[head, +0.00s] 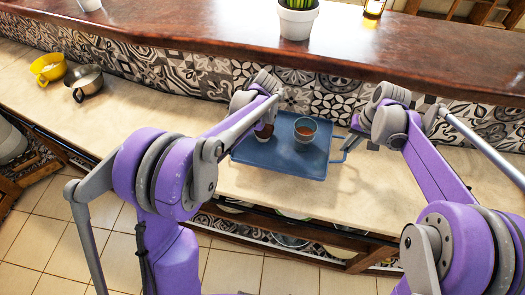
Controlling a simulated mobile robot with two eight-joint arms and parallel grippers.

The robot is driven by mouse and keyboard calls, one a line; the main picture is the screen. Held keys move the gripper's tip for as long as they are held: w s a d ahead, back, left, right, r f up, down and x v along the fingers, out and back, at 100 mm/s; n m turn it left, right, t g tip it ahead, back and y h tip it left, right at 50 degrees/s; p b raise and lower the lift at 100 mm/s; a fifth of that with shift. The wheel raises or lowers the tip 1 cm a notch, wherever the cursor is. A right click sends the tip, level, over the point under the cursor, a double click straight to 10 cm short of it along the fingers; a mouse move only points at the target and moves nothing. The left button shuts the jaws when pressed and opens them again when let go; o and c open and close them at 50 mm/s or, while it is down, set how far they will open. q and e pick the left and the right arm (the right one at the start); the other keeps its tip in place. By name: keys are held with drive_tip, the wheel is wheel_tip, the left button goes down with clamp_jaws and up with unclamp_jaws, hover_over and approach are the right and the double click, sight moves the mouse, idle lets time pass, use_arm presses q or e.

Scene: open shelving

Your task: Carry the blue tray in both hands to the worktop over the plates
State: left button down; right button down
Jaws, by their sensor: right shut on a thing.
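The blue tray (285,166) is at the middle of the pale worktop (375,190), level, above the shelf with the plates (290,213). I cannot tell whether it rests on the worktop or hangs just over it. A grey-blue cup with brown contents (305,130) stands upright on it. A brown cup (264,131) beside it is partly hidden by my left arm. My right gripper (352,142) is shut on the tray's right handle. My left gripper is hidden behind my left forearm, at the tray's left side.
A yellow bowl (47,68) and a metal pot (84,82) stand at the worktop's far left. A dark wooden ledge (200,32) with a potted plant (297,19) runs behind, above the patterned tiles. The worktop is clear between the pot and my left arm.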

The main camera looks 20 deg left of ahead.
drive_tip(key=shift+a+r, duration=0.1)
drive_tip(key=shift+a, duration=0.05)
use_arm(q)
drive_tip(key=shift+w+a, duration=0.2)
use_arm(e)
drive_tip(key=shift+w, duration=0.2)
use_arm(q)
drive_tip(key=shift+s, duration=0.1)
use_arm(e)
drive_tip(key=shift+s, duration=0.1)
